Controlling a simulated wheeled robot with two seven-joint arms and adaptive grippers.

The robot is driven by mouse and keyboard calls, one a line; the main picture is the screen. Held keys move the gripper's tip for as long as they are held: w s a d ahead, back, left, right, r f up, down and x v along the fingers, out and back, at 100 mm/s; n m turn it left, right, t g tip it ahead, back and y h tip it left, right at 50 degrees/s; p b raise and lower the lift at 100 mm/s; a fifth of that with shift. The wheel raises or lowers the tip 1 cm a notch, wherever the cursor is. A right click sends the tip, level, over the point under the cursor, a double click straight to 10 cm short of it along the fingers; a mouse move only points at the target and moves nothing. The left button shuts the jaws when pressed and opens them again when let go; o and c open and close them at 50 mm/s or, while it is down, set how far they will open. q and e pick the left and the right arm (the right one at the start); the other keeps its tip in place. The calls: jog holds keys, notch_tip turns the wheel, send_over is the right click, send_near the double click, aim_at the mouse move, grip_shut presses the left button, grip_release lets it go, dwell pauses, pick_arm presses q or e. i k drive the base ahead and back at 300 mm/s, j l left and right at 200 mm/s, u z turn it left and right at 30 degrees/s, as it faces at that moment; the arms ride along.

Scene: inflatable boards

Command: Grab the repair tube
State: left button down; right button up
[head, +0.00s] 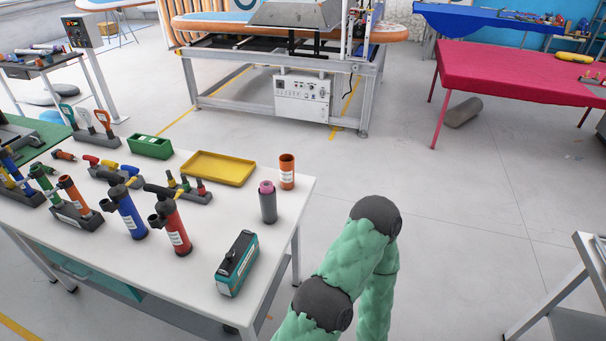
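Two upright tubes stand near the right edge of the white table (215,262). One is an orange tube (287,174) with a white label, and the other is a dark grey tube (268,206) with a pink top. I cannot tell from the labels which is the repair tube. Both stand free, with nothing holding them. A green padded arm of mine with dark joints rises to the right of the table, apart from the tubes. Neither of my grippers shows.
A teal-and-black box (237,264) lies at the table's front right. A blue pump (127,212), a red pump (173,225) and a yellow tray (218,168) stand left of the tubes. A red-covered table (520,72) is at back right. Floor between is clear.

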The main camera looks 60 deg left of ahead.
aim_at(287, 169)
jog(key=i+u, duration=0.45)
jog(key=i+l+u, duration=0.1)
jog(key=u, duration=0.4)
jog(key=i+u, duration=0.25)
jog(key=u, duration=0.2)
jog(key=i+l+u, duration=0.1)
jog(key=i+u, duration=0.15)
jog(key=u, duration=0.2)
jog(key=i+l+u, duration=0.2)
jog(key=u, duration=0.2)
jog(key=i+l+u, duration=0.25)
jog(key=u, duration=0.2)
jog(key=i+l+u, duration=0.15)
jog(key=l+u, duration=0.3)
jog(key=j, duration=0.1)
